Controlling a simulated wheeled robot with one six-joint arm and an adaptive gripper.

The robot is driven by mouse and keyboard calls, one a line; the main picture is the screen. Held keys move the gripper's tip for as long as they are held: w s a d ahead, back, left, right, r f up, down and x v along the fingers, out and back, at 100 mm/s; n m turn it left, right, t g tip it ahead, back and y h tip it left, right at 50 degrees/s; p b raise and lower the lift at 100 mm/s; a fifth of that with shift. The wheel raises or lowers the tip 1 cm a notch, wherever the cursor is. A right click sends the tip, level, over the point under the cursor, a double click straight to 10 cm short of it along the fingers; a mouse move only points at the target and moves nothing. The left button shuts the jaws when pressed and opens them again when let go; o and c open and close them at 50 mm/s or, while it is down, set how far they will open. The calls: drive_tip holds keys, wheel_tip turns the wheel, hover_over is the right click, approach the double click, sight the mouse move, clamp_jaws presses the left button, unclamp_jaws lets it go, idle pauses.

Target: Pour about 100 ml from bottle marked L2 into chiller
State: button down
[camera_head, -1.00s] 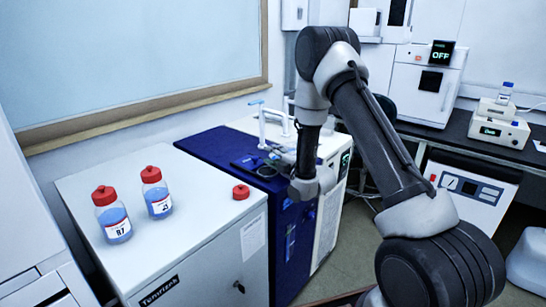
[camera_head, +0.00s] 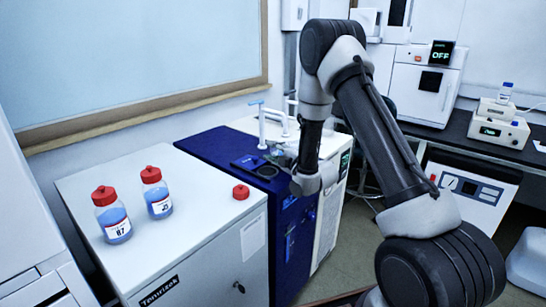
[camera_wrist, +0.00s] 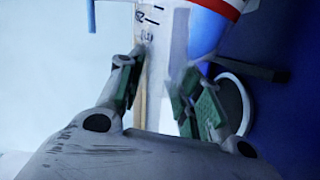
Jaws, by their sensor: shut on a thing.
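My gripper (camera_wrist: 160,95) is shut on a bottle (camera_wrist: 205,30) with blue liquid and a white label with a red band. The bottle is tilted in the wrist view and its mark is not readable there. A round dark opening with a pale ring (camera_wrist: 245,110) shows below the bottle in the wrist view. I see no liquid stream.
Two red-capped bottles, one marked R7 (camera_head: 115,222) and another (camera_head: 158,200), stand on the white cabinet (camera_head: 205,240). A loose red cap (camera_head: 241,192) lies there too. A white tap (camera_head: 262,125) rises behind the opening, close to my gripper.

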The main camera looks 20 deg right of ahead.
drive_tip(key=shift+w+d+r+m, duration=0.1)
drive_tip(key=shift+d+r+m, duration=0.1)
drive_tip(key=shift+r+m, duration=0.65)
drive_tip(key=shift+w+d+r+m, duration=0.15)
drive_tip(key=shift+r+m, duration=0.4)
drive_tip(key=shift+r, duration=0.5)
drive_tip(key=shift+s+d+r+m, duration=0.1)
drive_tip(key=shift+d+r+m, duration=0.1)
drive_tip(key=shift+r+m, duration=0.65)
drive_tip(key=shift+r, duration=0.15)
